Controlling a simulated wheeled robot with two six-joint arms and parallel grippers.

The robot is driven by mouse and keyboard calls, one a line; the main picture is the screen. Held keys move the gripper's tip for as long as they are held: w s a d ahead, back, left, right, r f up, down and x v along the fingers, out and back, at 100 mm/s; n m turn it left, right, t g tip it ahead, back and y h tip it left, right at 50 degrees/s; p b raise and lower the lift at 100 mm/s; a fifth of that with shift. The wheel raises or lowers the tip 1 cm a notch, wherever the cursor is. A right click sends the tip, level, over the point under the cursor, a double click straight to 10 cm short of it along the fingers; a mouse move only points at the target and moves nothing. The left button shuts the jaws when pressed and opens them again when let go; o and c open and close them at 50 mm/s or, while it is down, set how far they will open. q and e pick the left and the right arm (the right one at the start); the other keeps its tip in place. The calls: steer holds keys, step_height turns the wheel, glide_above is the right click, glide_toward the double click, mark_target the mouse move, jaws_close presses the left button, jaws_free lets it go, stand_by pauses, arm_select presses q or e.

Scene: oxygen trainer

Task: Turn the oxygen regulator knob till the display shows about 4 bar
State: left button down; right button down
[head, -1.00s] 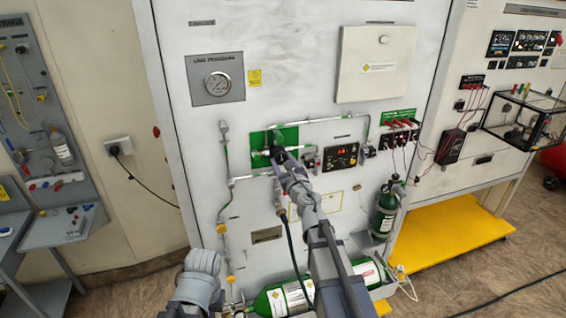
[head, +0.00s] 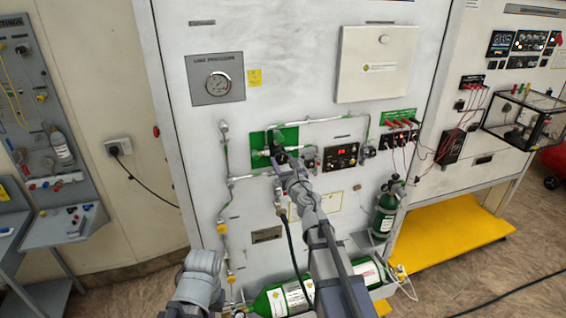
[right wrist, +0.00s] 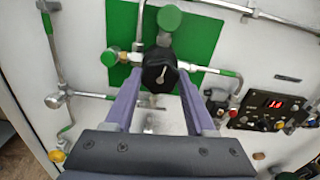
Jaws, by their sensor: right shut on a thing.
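The black regulator knob (right wrist: 159,72) sits in front of the green plate (right wrist: 196,35) on the white panel. My right gripper (right wrist: 157,84) is shut on the knob, with one purple finger on each side of it. In the head view my right gripper (head: 278,156) reaches the knob from below and hides most of it. A pale pointer mark shows on the knob's face. The display (right wrist: 275,104) is on a black control box to the right, with red lit digits too small to read. It also shows in the head view (head: 346,151). My left gripper is not in view; only its arm shows at lower left.
Metal pipes (head: 229,150) with fittings run around the green plate. A round gauge (head: 218,83) is at upper left of the panel. A green cylinder (head: 386,211) hangs at right, and another (head: 283,300) lies at the bottom. A yellow platform (head: 450,232) stands at lower right.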

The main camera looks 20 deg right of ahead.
steer(key=m, duration=1.1)
steer(key=shift+m, duration=0.4)
stand_by(0.4)
steer(key=shift+c, duration=1.2)
jaws_free()
steer(key=shift+s, duration=0.15)
steer(key=s, duration=0.7)
steer(key=shift+s, duration=0.35)
steer(key=shift+w+d, duration=0.1)
